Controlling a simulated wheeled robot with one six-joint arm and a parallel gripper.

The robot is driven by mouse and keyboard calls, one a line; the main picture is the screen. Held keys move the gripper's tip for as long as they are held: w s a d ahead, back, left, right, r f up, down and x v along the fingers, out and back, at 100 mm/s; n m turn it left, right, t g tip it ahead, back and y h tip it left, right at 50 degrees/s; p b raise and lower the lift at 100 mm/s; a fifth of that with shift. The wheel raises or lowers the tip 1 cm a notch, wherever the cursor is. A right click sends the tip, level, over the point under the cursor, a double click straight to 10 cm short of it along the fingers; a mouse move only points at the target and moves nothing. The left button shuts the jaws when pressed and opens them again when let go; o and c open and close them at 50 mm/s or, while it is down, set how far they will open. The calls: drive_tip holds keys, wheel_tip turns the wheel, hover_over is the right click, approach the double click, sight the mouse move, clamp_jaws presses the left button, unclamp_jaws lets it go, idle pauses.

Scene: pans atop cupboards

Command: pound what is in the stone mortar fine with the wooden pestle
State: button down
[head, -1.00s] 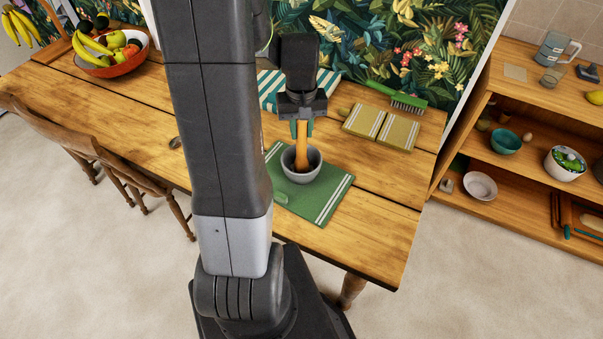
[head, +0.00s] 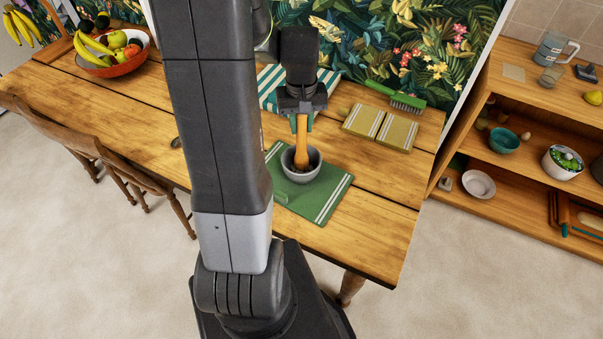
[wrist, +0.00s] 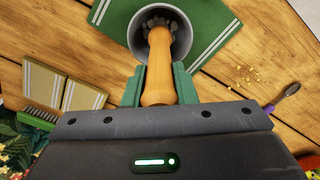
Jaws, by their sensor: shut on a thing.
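The grey stone mortar (head: 301,175) stands on a green cloth on the wooden table. The wooden pestle (head: 302,145) is upright with its lower end inside the mortar. My gripper (head: 302,118) is shut on the pestle's upper part, above the mortar. In the wrist view the green fingers of my gripper (wrist: 160,85) clasp the pestle (wrist: 159,65) from both sides. The mortar (wrist: 137,38) shows grey chunky pieces (wrist: 160,20) inside, near the pestle's end. How fine they are lower down is hidden.
The green cloth (head: 325,199) has white stripes. Folded yellow-green cloths (head: 379,127) and a green brush (head: 396,96) lie to the right. Light crumbs (wrist: 243,75) and a purple-handled tool (wrist: 282,97) lie beside the mortar. A red fruit bowl (head: 118,64) is far left.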

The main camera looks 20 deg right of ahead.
drive_tip(key=shift+f+b, duration=0.75)
drive_tip(key=shift+f, duration=0.45)
drive_tip(key=shift+r, duration=0.1)
drive_tip(key=shift+r+p, duration=1.1)
drive_tip(key=shift+r, duration=0.25)
drive_tip(key=shift+f, duration=0.2)
drive_tip(key=shift+f+b, duration=1.1)
drive_tip(key=shift+f, duration=0.15)
